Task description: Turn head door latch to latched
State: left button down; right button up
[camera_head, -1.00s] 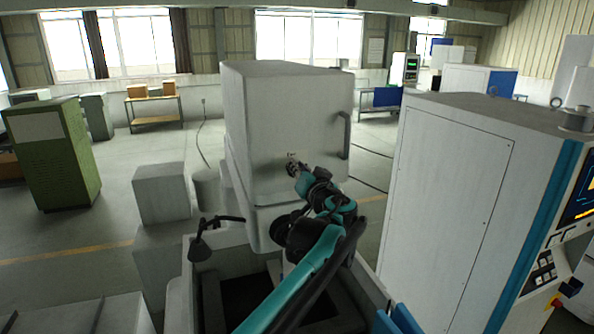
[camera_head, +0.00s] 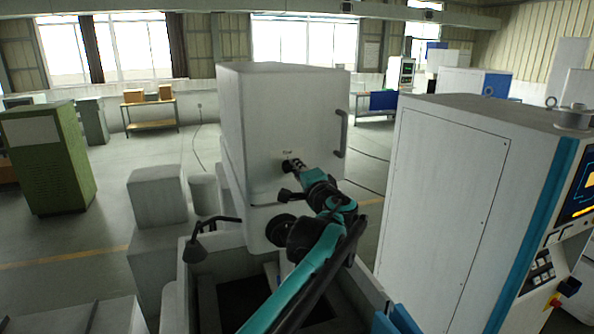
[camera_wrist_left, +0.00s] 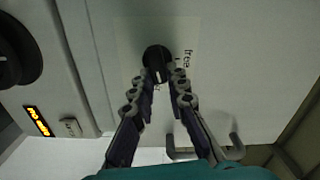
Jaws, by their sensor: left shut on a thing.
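The head door latch is a round black knob (camera_wrist_left: 154,58) with a white pointer line, on a pale plate on the white head door (camera_head: 280,110). The word "free" is printed beside the knob in the left wrist view. The pointer line points toward the bottom of that view, between my fingers. My left gripper (camera_wrist_left: 164,80) is shut on the knob, its fingertips at either side of the knob's lower part. In the head view, my left gripper (camera_head: 291,165) is at the door's face and hides most of the knob. My right gripper is out of view.
A grey bar handle (camera_head: 342,134) stands out from the door's right edge. A tall white cabinet (camera_head: 445,190) with a control panel is close on the right. A dark lamp (camera_head: 203,240) on a bent arm stands at the left of the tank. An amber display (camera_wrist_left: 39,121) shows beside the door.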

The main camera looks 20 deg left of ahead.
pick_arm(q)
jog(key=shift+f+m, duration=0.1)
jog(key=shift+m, duration=1)
jog(key=c, duration=1.5)
grip_release()
jog(key=shift+f, duration=0.1)
jog(key=v, duration=1.1)
jog(key=shift+s+d, duration=0.25)
jog(key=shift+s, duration=0.05)
jog(key=shift+f, duration=0.1)
